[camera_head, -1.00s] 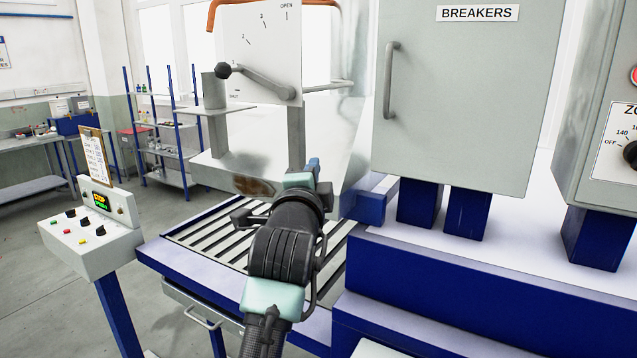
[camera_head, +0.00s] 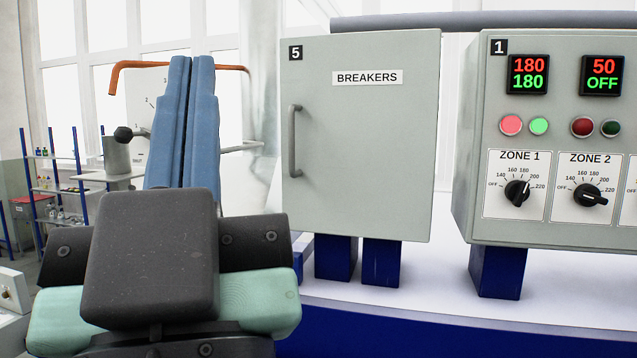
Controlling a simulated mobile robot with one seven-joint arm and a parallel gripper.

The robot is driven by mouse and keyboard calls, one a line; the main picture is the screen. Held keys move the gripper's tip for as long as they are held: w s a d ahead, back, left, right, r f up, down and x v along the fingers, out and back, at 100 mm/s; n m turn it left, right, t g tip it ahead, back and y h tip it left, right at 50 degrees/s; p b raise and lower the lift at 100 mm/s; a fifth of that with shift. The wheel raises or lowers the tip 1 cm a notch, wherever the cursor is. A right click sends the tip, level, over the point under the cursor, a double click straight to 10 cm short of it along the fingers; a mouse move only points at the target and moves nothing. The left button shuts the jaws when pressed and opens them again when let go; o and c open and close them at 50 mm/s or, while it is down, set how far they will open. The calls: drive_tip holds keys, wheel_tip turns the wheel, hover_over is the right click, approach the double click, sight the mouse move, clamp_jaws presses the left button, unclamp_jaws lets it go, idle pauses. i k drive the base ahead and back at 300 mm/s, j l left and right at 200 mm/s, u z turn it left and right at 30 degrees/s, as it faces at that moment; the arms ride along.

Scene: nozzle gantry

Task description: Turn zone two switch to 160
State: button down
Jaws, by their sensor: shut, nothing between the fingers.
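The zone two switch (camera_head: 589,196) is a black rotary knob on a white plate marked ZONE 2, on the grey control box (camera_head: 470,150) at the right. Its marks run from OFF at the left through 140, 160, 180 and 200 to 220. Its bar lies nearly level, tilted slightly down to the right. The display (camera_head: 603,76) above it reads 50 in red and OFF in green. My gripper (camera_head: 192,64) is at the left, its two long blue fingers together and pointing up. It is empty and well apart from the switch.
The ZONE 1 knob (camera_head: 517,193) is just left of the zone two plate, under a display (camera_head: 527,75) reading 180 and 180. A grey BREAKERS cabinet (camera_head: 360,140) with a protruding handle (camera_head: 294,140) stands between my gripper and the control box.

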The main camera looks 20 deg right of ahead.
sight(587, 195)
drive_tip(key=z, duration=1.65)
drive_tip(key=i+j+u, duration=0.1)
drive_tip(key=i+u, duration=0.5)
drive_tip(key=i+j, duration=0.05)
